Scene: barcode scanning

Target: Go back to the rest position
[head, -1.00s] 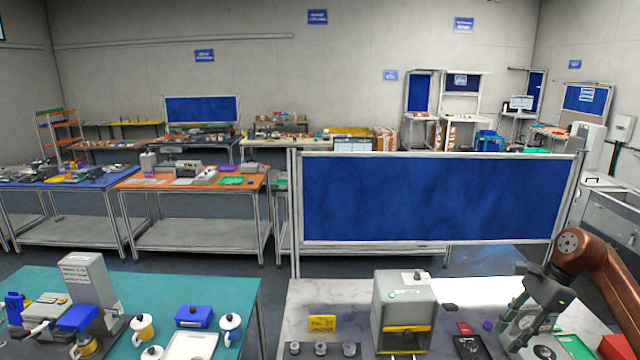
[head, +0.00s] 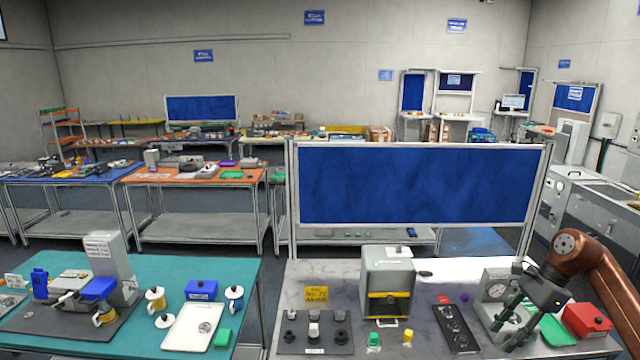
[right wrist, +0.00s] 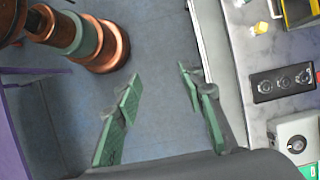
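My right gripper (head: 519,302) shows at the right of the head view, at the end of a brown arm, in front of a grey device with a round dial (head: 497,290). In the right wrist view its two green-padded fingers (right wrist: 158,95) are spread wide apart with nothing between them. Blue-grey floor shows between and beyond the fingers, beside the table edge. My left gripper and arm are not in view.
The marble-topped table (head: 345,272) holds a grey box machine (head: 388,285), a black tray with round parts (head: 457,328), a red box (head: 586,320) and a green tray (head: 556,331). A teal table (head: 247,290) stands left. A blue panel (head: 420,185) rises behind.

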